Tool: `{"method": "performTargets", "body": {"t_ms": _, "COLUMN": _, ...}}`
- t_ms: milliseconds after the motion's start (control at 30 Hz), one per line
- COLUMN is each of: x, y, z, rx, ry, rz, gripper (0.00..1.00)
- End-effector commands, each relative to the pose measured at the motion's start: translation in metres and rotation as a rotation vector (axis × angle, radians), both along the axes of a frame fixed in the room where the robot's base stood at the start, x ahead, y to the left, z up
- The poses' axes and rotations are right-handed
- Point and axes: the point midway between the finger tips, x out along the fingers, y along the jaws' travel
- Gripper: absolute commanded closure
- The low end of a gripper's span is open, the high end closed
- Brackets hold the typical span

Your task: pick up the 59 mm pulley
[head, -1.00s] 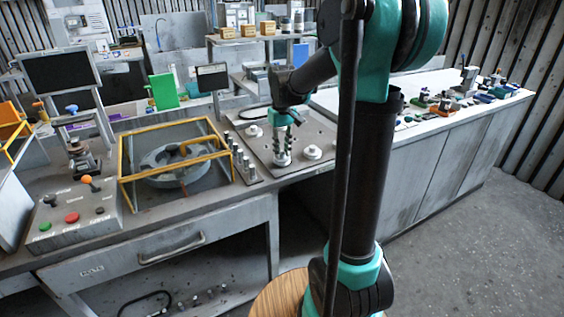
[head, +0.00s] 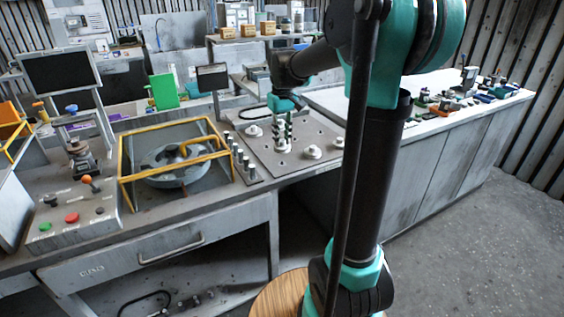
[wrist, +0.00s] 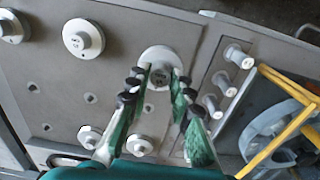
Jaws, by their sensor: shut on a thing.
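Several pale pulleys sit on a grey board on the bench. My gripper (head: 284,136) is shut on one wide round pulley, which shows in the wrist view (wrist: 158,54) between the two green fingers with dark pads. I take it to be the 59 mm pulley, but I cannot read its marking. In the head view the pulley is at the fingertips, seemingly raised over the board, though the gap is hard to judge. Another wide pulley (wrist: 83,38) lies beside it, with smaller ones (wrist: 90,137) nearer the wrist.
The grey board (head: 262,155) also has small holes. A strip with several upright pins (head: 240,160) stands to its left in the head view. Beyond that is a yellow frame (head: 122,172) around a grey blower housing (head: 170,172). A white counter (head: 425,125) with small parts extends right.

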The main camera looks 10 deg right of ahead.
Motion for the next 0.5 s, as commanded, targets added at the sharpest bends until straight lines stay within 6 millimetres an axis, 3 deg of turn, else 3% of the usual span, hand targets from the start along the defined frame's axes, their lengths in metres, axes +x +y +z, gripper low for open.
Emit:
{"method": "performTargets", "body": {"t_ms": 333, "x": -0.001, "y": 0.0, "z": 0.002, "rx": 0.0, "ry": 0.0, "rz": 0.0, "gripper": 1.0}}
{"method": "performTargets", "body": {"t_ms": 500, "x": -0.011, "y": 0.0, "z": 0.004, "rx": 0.0, "ry": 0.0, "rz": 0.0, "gripper": 1.0}}
